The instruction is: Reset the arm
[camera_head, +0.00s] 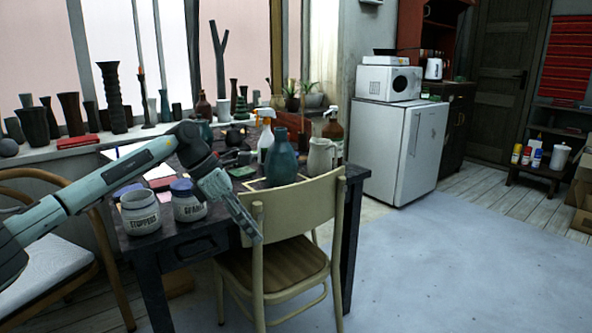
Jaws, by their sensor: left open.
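My left arm (110,187) reaches in from the left, above the front left of the dark table (190,250). My left gripper (252,230) points down and to the right, open, with nothing seen between its fingers. It overlaps the left side of the pale wooden chair's backrest (310,212) in the picture; I cannot tell whether they touch. My right arm and right gripper are not in view.
Two labelled jars (140,212) (187,203) stand near the table's front edge. A teal vase (281,160) and a cream jug (321,156) stand farther right, by spray bottles (266,135). A white fridge (398,150) stands behind. The grey floor (470,265) at right is clear.

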